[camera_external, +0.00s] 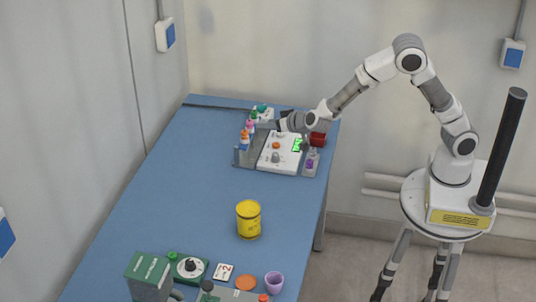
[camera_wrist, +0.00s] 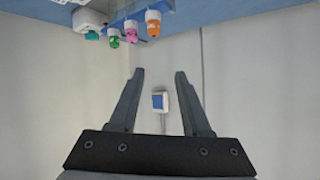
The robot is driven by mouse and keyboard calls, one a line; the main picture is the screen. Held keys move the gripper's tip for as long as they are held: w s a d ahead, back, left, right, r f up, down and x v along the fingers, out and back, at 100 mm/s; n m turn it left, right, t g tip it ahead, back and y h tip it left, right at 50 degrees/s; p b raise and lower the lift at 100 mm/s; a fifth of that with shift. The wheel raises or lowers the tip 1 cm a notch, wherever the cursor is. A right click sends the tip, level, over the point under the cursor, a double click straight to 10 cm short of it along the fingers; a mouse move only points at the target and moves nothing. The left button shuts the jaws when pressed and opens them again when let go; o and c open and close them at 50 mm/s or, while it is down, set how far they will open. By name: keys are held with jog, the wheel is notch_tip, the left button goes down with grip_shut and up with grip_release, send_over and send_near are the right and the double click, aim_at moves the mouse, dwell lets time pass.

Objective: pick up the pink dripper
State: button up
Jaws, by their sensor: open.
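The pink dripper (camera_external: 250,127) stands in a row of small bottles along the left side of the grey tray (camera_external: 240,158) at the far end of the blue table. In the wrist view the pink dripper (camera_wrist: 131,34) shows near the top, between a green-topped bottle (camera_wrist: 113,38) and an orange-topped bottle (camera_wrist: 153,25). My gripper (camera_external: 284,124) is over the tray, to the right of the bottle row. In the wrist view my gripper (camera_wrist: 160,75) has its two fingers apart with nothing between them. The dripper is apart from the fingers.
A white board (camera_external: 268,160) with small items lies in the tray. A red object (camera_external: 318,138) is at the table's right edge. A yellow tin (camera_external: 248,219) stands mid-table; a green box (camera_external: 149,274) and purple cup (camera_external: 274,281) are at the near end. The table's left-middle is clear.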

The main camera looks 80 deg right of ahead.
notch_tip(320, 180, down, 4)
jog(key=d+g+h, duration=0.1)
jog(key=d+h, duration=0.1)
jog(key=h, duration=0.1)
jog(key=m, duration=0.1)
send_near(251, 121)
jog(key=x, duration=0.6)
jog(key=shift+w+a+f, duration=0.1)
jog(key=shift+a+f, duration=0.05)
jog(key=shift+a, duration=0.05)
jog(key=shift+x, duration=2.65)
jog(key=shift+d, duration=0.1)
grip_shut()
